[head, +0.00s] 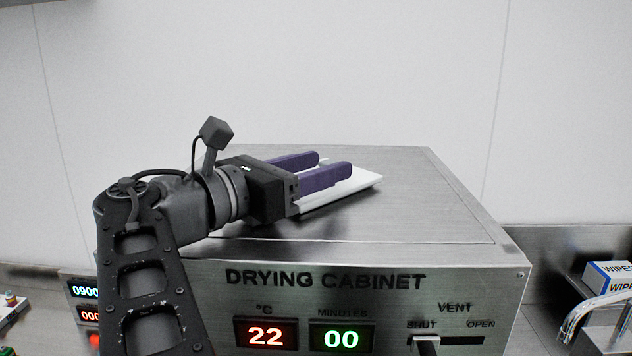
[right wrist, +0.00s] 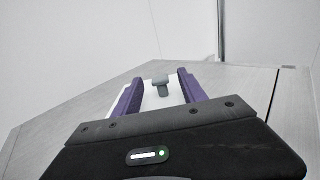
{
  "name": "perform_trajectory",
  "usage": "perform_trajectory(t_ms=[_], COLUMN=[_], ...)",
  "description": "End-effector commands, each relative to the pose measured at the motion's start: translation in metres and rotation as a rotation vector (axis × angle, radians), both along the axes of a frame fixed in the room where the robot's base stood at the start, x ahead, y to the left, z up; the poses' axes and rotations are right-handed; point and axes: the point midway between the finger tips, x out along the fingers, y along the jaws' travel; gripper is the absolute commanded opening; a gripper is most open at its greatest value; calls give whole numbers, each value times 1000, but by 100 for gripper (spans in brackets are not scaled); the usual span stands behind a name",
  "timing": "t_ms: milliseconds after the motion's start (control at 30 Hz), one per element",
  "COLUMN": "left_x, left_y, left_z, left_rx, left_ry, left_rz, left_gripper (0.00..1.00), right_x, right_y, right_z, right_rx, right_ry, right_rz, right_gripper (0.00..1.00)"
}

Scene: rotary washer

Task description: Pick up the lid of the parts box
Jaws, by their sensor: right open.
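The white flat lid (head: 352,184) lies on top of the drying cabinet, partly hidden by my right gripper (head: 332,163) in the head view. The purple fingers are open and reach out over the lid. In the right wrist view the lid (right wrist: 158,102) shows between the fingers of the right gripper (right wrist: 161,76), with a grey knob (right wrist: 160,86) standing on it. The knob appears between the fingertips, with a gap on each side; I cannot tell its exact depth. The open part of the box is not visible. My left gripper is not in view.
The steel drying cabinet (head: 470,285) fills the middle, with red and green displays and a vent lever (head: 427,344) on its front. Its top is clear right of the lid. A wipes box (head: 608,276) and a tap (head: 590,315) stand at the right. A wall rises behind.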

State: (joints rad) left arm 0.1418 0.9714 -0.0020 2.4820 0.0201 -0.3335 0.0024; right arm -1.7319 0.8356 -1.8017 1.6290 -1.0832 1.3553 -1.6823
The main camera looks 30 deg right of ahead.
Motion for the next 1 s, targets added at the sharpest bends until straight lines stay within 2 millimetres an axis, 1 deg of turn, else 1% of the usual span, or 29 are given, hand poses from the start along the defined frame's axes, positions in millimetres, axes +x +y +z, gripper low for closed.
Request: perform_trajectory(t_ms=[33,67,600,633,1000], left_x=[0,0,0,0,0], left_y=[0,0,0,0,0], left_z=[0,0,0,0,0], left_rx=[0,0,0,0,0], left_ry=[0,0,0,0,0], left_rz=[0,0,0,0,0], left_gripper=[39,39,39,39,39], right_x=[0,0,0,0,0], right_y=[0,0,0,0,0], right_z=[0,0,0,0,0], right_rx=[0,0,0,0,0], right_ry=[0,0,0,0,0], right_rz=[0,0,0,0,0], right_gripper=[48,46,2,0,0])
